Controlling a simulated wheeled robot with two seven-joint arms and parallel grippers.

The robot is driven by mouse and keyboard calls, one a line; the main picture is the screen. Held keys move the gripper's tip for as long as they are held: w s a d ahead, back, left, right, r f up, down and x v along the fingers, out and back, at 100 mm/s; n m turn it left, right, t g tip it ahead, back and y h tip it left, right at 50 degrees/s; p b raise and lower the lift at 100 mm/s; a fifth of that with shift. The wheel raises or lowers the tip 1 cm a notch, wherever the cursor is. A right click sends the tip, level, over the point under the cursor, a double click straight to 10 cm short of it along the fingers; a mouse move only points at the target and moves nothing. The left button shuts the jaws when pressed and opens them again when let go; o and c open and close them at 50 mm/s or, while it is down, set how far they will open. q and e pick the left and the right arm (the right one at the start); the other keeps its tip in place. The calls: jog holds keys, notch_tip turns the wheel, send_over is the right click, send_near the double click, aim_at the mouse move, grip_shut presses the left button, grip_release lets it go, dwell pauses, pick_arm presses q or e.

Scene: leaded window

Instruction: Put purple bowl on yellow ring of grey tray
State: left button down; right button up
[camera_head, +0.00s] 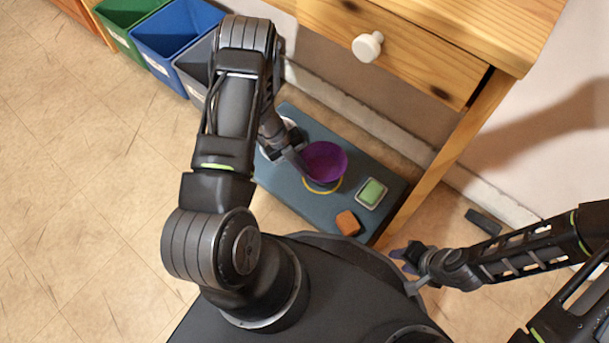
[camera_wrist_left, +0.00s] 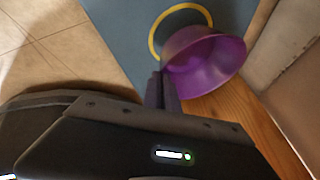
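The purple bowl (camera_head: 325,163) is above the grey tray (camera_head: 302,205) in the head view, covering part of the yellow ring (camera_head: 323,190). My left gripper (camera_head: 300,164) reaches the bowl's left rim. In the left wrist view its fingers (camera_wrist_left: 162,88) are close together with the rim of the bowl (camera_wrist_left: 208,65) between them. There the yellow ring (camera_wrist_left: 165,20) shows beside and beyond the bowl, so the bowl seems held off the tray. My right gripper (camera_head: 408,257) is low, right of the tray; its fingers are too small to read.
An orange block (camera_head: 348,223) and a green block in a pale holder (camera_head: 371,193) are on the tray's right part. A wooden desk (camera_head: 445,40) with a white knob stands behind. Green, blue (camera_head: 178,38) and grey bins stand at the upper left. Floor at left is clear.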

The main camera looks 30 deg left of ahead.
pick_arm(q)
jog(key=shift+f, duration=0.2)
jog(key=shift+f+b, duration=0.8)
jog(key=shift+f, duration=1.05)
jog(key=c, duration=1.7)
grip_release()
jog(key=p+v, duration=0.4)
jog(key=v, duration=0.8)
jog(key=shift+p, duration=0.4)
